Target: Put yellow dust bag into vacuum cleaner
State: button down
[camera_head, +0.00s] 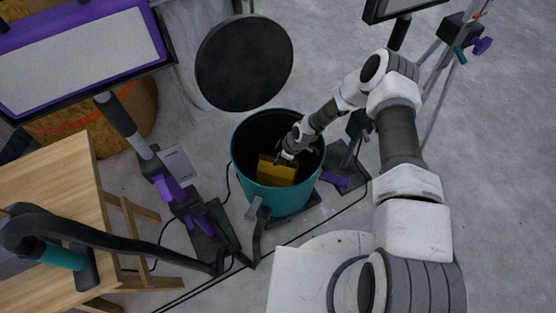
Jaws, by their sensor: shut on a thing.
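The vacuum cleaner (275,199) is a teal drum standing on the floor, open at the top. A round black lid (244,62) shows just above and behind it, apart from the opening. The yellow dust bag (278,172) is inside the drum's mouth, below the rim. My gripper (286,156) reaches into the drum from the upper right and is shut on the bag's upper edge. The fingertips are small and dark here. The lower part of the bag and the drum's bottom are hard to make out in the shadow.
A wooden table (50,185) stands at the left with a black hose (110,248) across it. A purple and black floor head (185,205) is left of the drum. A tripod stand (440,80) is at the upper right. Bare concrete floor (500,180) lies right.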

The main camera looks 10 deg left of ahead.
jog(key=shift+f, duration=0.1)
jog(key=c, duration=1)
grip_release()
jog(key=p+v, duration=0.4)
jog(key=v, duration=0.8)
jog(key=shift+r, duration=0.25)
